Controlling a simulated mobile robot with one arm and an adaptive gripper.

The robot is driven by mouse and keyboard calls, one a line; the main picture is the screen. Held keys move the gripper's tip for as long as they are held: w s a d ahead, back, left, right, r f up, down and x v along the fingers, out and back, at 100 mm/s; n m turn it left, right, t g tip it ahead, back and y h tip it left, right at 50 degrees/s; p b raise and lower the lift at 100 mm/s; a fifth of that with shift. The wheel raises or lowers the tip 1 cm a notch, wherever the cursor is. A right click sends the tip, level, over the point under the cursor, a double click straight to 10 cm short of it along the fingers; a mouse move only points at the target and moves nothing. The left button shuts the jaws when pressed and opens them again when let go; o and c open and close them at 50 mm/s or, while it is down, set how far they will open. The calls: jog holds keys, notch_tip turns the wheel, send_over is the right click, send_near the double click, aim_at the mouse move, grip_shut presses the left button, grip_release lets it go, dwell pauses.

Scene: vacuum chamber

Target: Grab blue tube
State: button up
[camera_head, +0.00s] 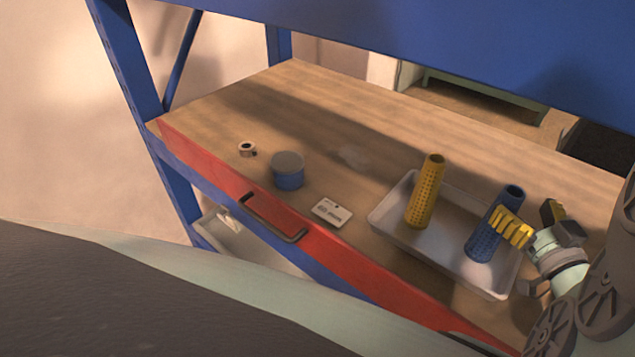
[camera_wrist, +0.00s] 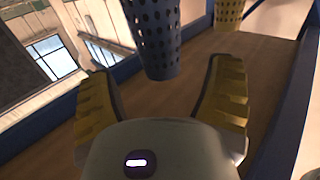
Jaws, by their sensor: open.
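The blue tube (camera_head: 493,226) is perforated and stands in the right part of a white tray (camera_head: 398,237). The yellow perforated tube (camera_head: 426,191) stands to its left in the same tray. My gripper (camera_head: 532,222) is at the tray's right end, with its yellow fingers spread; one finger overlaps the blue tube in the head view. In the wrist view, the blue tube (camera_wrist: 153,38) is ahead, between the open fingers of my gripper (camera_wrist: 160,85) in the picture. No contact can be made out. The yellow tube (camera_wrist: 229,12) shows behind it at the upper right.
A blue tin with a grey lid (camera_head: 288,170), a small roll (camera_head: 247,149) and a white card (camera_head: 331,212) lie on the wooden shelf. A red front edge (camera_head: 230,193) with a dark handle borders it. A blue beam (camera_head: 400,45) crosses above.

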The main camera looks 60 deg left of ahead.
aim_at(507, 189)
jog(key=shift+p+x, duration=1.65)
jog(key=shift+x, duration=0.75)
jog(key=shift+a, duration=0.4)
jog(key=shift+w+d, duration=0.1)
grip_shut()
